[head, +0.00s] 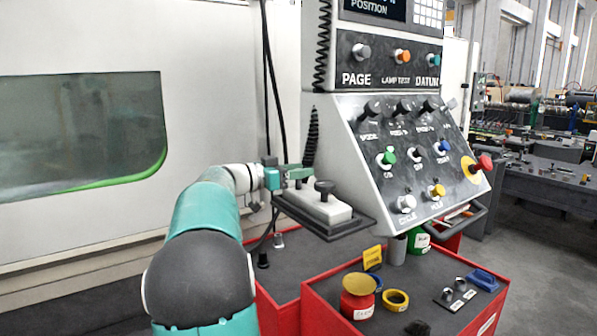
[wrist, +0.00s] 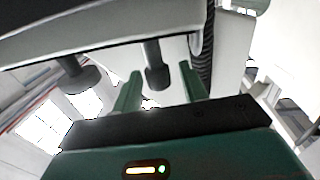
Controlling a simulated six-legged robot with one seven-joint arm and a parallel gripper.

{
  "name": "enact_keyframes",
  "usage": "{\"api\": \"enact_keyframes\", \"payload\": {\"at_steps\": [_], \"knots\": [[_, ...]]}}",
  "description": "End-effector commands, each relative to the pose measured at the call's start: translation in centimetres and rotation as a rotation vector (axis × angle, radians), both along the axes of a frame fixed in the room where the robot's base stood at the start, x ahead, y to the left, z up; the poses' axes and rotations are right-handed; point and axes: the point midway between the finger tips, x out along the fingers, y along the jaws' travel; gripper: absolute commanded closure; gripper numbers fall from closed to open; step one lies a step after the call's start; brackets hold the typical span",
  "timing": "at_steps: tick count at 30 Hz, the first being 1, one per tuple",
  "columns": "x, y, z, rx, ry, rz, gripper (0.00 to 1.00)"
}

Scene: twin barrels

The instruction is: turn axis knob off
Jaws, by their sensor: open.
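My gripper (head: 300,175) is at a pale box (head: 312,207) on a black tray, left of the sloped control panel. A black knob (head: 323,188) stands up from the box beside the gripper. In the wrist view, my gripper (wrist: 160,72) is open, one green finger on each side of a dark knob (wrist: 155,76); contact cannot be told. A second dark knob (wrist: 76,76) is left of the fingers. No readable label shows which knob is the axis knob; a row of dark knobs (head: 403,106) is on the panel.
The sloped panel (head: 350,160) carries coloured buttons and a red emergency stop (head: 482,163). A red cart (head: 285,310) below holds a red container (head: 357,298), a yellow ring (head: 396,300) and small parts. A black coiled cable (head: 312,137) hangs behind the gripper.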

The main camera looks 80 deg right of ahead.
Motion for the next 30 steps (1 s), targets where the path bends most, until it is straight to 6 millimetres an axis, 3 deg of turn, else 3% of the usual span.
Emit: {"api": "enact_keyframes", "payload": {"at_steps": [8,15,20,30], "knots": [[-0.17,-0.16,0.0,0.0,0.0,0.0,0.57],[-0.16,-0.13,0.0,0.0,0.0,0.0,1.0],[-0.16,-0.11,0.09,-0.002,0.0,0.018,1.0],[-0.23,-0.04,0.19,-0.003,0.0,0.23,1.0]]}}
